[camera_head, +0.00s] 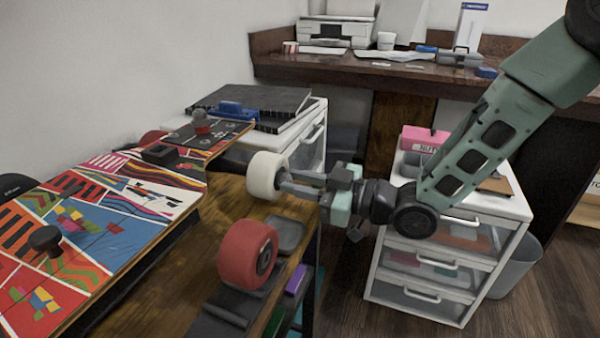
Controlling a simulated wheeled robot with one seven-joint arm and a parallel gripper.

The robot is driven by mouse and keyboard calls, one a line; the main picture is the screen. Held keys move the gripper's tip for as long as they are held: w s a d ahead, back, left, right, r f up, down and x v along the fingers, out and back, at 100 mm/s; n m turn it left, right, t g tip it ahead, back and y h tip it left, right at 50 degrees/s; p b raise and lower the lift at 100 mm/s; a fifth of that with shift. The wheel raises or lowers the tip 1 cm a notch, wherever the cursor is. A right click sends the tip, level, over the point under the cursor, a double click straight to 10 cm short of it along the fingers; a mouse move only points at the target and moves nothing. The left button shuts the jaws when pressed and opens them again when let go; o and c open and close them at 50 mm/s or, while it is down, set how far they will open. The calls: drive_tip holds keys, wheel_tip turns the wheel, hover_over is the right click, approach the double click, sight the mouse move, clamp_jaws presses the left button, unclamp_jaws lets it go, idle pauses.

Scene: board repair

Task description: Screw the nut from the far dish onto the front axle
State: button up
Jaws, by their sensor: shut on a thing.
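My gripper (284,180) is shut, with its two grey fingers pointing left and their tips at the right face of a white wheel (262,174). What sits between the fingertips is small and hidden; it fits the nut, but I cannot make out its shape. The front axle is not clearly visible; the wheel and fingers cover the area around the wheel's hub. A dark shallow dish (289,235) is on the wooden bench below my gripper; I cannot see any nut in it.
The colourful skateboard (110,205) lies to the left. A white drawer unit (425,285) stands right, with a pink box (423,139) on it. A gap separates bench and drawers.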

drive_tip(key=shift+r+m+p, duration=0.2)
drive_tip(key=shift+m+p, duration=0.4)
drive_tip(key=shift+m, duration=0.2)
drive_tip(key=shift+f+m, duration=0.15)
drive_tip(key=shift+m, duration=0.25)
drive_tip(key=shift+m+p, duration=0.7)
drive_tip(key=shift+p, duration=0.3)
drive_tip(key=shift+m+p, duration=1.1)
drive_tip(key=shift+m, duration=0.1)
drive_tip(key=shift+m+p, duration=0.5)
drive_tip(key=shift+m, duration=0.4)
